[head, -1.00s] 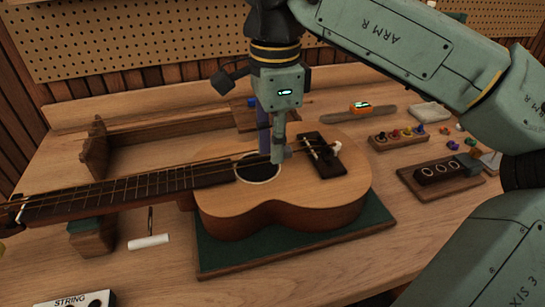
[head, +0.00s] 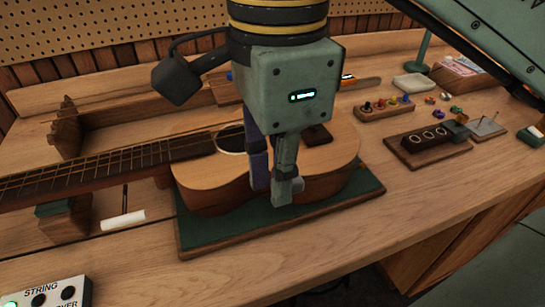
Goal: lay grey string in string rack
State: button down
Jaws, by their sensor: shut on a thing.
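My gripper (head: 274,190) points down in front of the lower part of the body, towards the mat's front side. Its fingers are close together and shut on the grey string, which is too thin to make out here. The gripper hides part of the soundhole and bridge area. A notched wooden rack (head: 66,128), seemingly the string rack, stands empty-looking behind the neck at the back left.
A neck rest (head: 62,222) and a white roll (head: 123,220) lie left of the mat. A button box (head: 45,290) sits at the front left. A peg rack (head: 384,108) and a wooden block with round holes (head: 428,142) stand right.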

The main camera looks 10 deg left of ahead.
jog(key=shift+r+p, duration=2.25)
jog(key=shift+r, duration=0.05)
jog(key=shift+f, duration=0.1)
